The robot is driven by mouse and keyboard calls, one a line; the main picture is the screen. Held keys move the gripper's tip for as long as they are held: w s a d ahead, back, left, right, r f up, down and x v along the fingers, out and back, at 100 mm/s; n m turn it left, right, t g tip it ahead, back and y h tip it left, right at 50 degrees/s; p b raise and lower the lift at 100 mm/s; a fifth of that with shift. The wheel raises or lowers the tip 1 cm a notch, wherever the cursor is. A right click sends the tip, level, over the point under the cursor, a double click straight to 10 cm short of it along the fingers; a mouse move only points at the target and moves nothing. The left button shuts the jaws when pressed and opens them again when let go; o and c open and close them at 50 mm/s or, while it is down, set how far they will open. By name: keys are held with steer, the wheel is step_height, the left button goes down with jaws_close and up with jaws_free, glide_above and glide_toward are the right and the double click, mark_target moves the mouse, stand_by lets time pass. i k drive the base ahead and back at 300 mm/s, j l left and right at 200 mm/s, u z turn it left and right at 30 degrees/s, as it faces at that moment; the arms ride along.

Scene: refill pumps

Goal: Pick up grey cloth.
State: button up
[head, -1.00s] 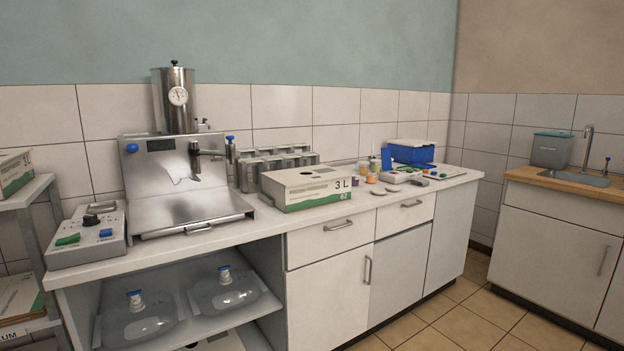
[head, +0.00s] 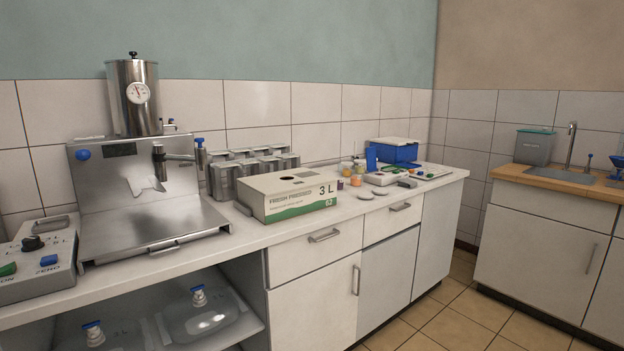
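I cannot make out a grey cloth for certain in the head view. A small dark grey item (head: 407,183) lies on the counter near its front edge, right of the carton, but it is too small to tell what it is. My gripper and arm are not in view.
The long white counter (head: 250,238) holds a steel filling station (head: 150,222), a 3 L carton (head: 287,196), steel canisters (head: 222,181), small jars and a blue box (head: 398,153). A wooden-topped sink unit (head: 560,183) with a grey bin (head: 534,146) stands right. Tiled floor (head: 418,329) is free in front.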

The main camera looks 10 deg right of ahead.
mark_target(407, 183)
steer(key=i+l, duration=0.2)
steer(key=l, duration=0.15)
steer(key=i+l+u, duration=0.1)
steer(key=i+l, duration=0.35)
steer(key=l, duration=0.2)
steer(key=i+l, duration=0.2)
steer(key=l, duration=0.2)
steer(key=i+l+u, duration=0.1)
steer(key=l, duration=0.25)
steer(key=i+l, duration=0.3)
steer(key=i+l+u, duration=0.1)
steer(key=l, duration=0.3)
steer(key=i+j, duration=0.3)
steer(key=j, duration=0.15)
steer(key=i+j, duration=0.3)
steer(key=j, duration=0.15)
steer(key=i+j, duration=0.3)
steer(key=j, duration=0.15)
steer(key=z, duration=0.05)
